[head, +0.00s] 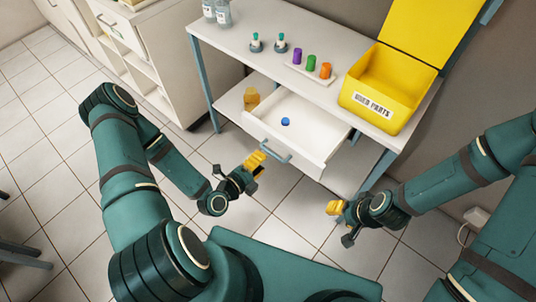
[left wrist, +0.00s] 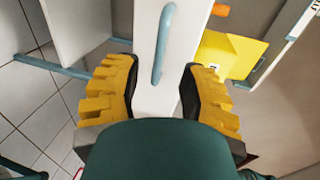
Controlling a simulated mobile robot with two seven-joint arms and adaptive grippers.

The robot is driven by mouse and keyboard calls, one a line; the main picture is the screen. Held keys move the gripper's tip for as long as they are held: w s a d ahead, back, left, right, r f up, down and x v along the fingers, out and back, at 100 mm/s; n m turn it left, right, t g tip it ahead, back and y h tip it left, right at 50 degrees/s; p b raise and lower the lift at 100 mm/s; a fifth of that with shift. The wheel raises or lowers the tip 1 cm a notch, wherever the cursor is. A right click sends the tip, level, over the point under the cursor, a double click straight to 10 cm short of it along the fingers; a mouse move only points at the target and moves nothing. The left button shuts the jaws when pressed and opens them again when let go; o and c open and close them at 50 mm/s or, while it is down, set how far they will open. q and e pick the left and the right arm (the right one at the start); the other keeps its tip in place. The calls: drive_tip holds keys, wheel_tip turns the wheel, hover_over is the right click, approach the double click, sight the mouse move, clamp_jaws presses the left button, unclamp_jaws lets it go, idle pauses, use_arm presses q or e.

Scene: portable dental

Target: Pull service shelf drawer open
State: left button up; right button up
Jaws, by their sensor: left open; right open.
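The service shelf drawer (head: 312,121) is pulled out from under the white tabletop in the head view, with its inside showing. A small blue round item (head: 285,121) lies in it. Its blue-grey bar handle (head: 270,151) is on the front panel; the handle also shows in the left wrist view (left wrist: 163,45). My left gripper (head: 257,162) is open, just in front of the handle and apart from it. In the left wrist view its yellow fingers (left wrist: 158,90) stand on either side of the white drawer front. My right gripper (head: 336,207) is open and empty, low to the right of the drawer.
On the tabletop (head: 240,41) stand bottles (head: 216,12), a white holder with coloured pieces (head: 312,70) and a yellow "USED PARTS" bin (head: 382,85). An amber item (head: 251,98) sits on the lower shelf. A white cabinet (head: 165,50) stands left. Tiled floor is clear in front.

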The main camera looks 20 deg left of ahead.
use_arm(q)
drive_tip(key=v, duration=0.6)
idle(0.5)
drive_tip(key=s+d+n+g, duration=0.1)
drive_tip(key=d+n+g, duration=0.4)
drive_tip(key=n, duration=0.6)
drive_tip(key=s+d+f+n+g+y, duration=0.1)
drive_tip(key=d+n+g, duration=0.4)
drive_tip(key=n+g, duration=0.3)
drive_tip(key=n, duration=0.4)
drive_tip(key=shift+n+y, duration=0.3)
